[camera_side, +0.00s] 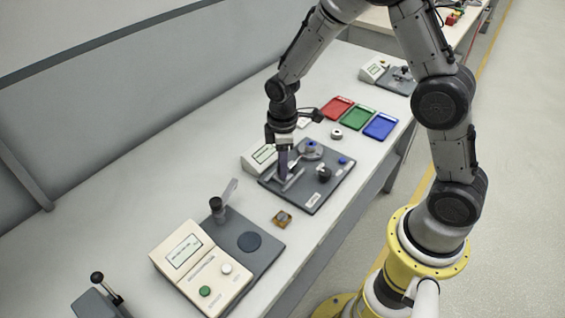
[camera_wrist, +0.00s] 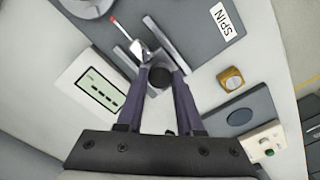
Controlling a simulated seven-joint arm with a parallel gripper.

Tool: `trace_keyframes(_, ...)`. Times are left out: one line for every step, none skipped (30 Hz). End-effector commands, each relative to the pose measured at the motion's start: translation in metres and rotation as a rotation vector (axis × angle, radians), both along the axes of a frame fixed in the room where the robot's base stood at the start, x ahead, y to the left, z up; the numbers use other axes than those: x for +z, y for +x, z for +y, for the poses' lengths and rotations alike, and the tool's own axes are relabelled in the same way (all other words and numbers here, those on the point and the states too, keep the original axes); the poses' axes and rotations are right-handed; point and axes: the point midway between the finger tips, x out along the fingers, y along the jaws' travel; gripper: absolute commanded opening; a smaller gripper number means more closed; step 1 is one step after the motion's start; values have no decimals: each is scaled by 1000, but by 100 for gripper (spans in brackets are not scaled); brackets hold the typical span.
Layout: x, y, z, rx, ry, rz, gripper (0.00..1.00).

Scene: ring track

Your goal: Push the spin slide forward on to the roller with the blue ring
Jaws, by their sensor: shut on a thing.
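The spin station's grey plate (camera_side: 314,197) lies on the bench, with a "SPIN" label (camera_wrist: 222,18) on it. My gripper (camera_side: 284,170) is down at the plate's left part, at the pale parallel rails (camera_side: 294,180). In the wrist view my gripper (camera_wrist: 163,78) has its fingers on either side of a dark round knob (camera_wrist: 161,88), which I take to be the spin slide's; it is shut on it. A bright metal piece (camera_wrist: 144,50) lies between the rails ahead of the knob. The blue ring (camera_side: 311,145) sits on a grey round part, apparently the roller, beyond the gripper.
A display box (camera_side: 258,157) stands at the plate's left. Red (camera_side: 335,107), green (camera_side: 358,117) and blue (camera_side: 381,126) trays lie beyond. A small brown block (camera_side: 282,219) and another station with a cream console (camera_side: 188,262) are nearer.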

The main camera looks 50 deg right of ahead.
Motion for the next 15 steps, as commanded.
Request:
trace_keyframes(1, 1, 0, 0, 0, -1, 0)
trace_keyframes(1, 1, 0, 0, 0, -3, 0)
trace_keyframes(1, 1, 0, 0, 0, -3, 0)
trace_keyframes(1, 1, 0, 0, 0, -3, 0)
trace_keyframes(1, 1, 0, 0, 0, -3, 0)
trace_keyframes(1, 1, 0, 0, 0, -3, 0)
trace_keyframes(1, 1, -1, -1, 0, -3, 0)
trace_keyframes(1, 1, -3, -1, 0, -3, 0)
trace_keyframes(1, 1, -6, -2, 0, -3, 0)
trace_keyframes(1, 1, -10, -2, 0, -3, 0)
trace_keyframes(1, 1, -14, -4, -1, -2, 0)
trace_keyframes(1, 1, -20, -4, -1, -2, 0)
trace_keyframes(1, 1, -24, -4, 0, -3, 0)
trace_keyframes(1, 1, -28, -5, 0, -3, 0)
trace_keyframes(1, 1, -32, -3, -1, -2, 0)
